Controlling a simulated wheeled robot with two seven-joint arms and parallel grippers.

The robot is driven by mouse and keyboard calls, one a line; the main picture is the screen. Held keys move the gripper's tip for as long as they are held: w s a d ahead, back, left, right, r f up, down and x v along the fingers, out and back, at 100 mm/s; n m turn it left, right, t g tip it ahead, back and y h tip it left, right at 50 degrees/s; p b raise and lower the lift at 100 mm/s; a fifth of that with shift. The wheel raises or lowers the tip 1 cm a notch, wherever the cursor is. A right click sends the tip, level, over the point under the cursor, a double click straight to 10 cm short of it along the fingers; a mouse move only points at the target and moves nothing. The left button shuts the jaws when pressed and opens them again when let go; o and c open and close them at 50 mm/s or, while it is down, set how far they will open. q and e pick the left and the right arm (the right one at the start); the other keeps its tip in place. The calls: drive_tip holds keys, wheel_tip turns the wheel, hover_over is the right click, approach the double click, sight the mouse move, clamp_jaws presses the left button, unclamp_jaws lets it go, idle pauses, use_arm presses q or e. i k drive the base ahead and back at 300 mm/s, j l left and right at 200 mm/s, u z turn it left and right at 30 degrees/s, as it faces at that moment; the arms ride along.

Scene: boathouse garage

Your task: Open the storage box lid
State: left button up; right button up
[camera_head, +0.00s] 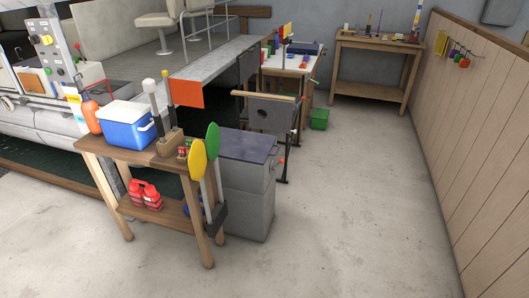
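A tall grey storage box (247,196) stands on the floor right of the near wooden table. Its dark blue lid (240,145) lies flat on top and looks shut. The near table and the green and yellow paddles hide part of the box's left side. A smaller blue box with a white lid (127,112), like a cooler, sits on the near table, its lid also down. Neither of my grippers is in view.
The near wooden table (160,159) holds an orange bottle (91,118) and a wooden tool block (170,143); red containers (146,196) sit on its lower shelf. A workbench (378,48) stands at the back wall. The concrete floor (350,215) in front and right is clear.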

sight(250, 147)
drive_tip(key=i+l+u, duration=0.2)
drive_tip(key=u, duration=0.2)
drive_tip(key=i+l+u, duration=0.15)
drive_tip(key=l+u, duration=0.3)
drive_tip(key=i+l+u, duration=0.1)
drive_tip(key=u, duration=0.3)
drive_tip(key=i+l+u, duration=0.25)
drive_tip(key=l, duration=1.1)
drive_tip(key=k+l+u, duration=0.1)
drive_tip(key=l+u, duration=0.15)
drive_tip(key=l, duration=1.05)
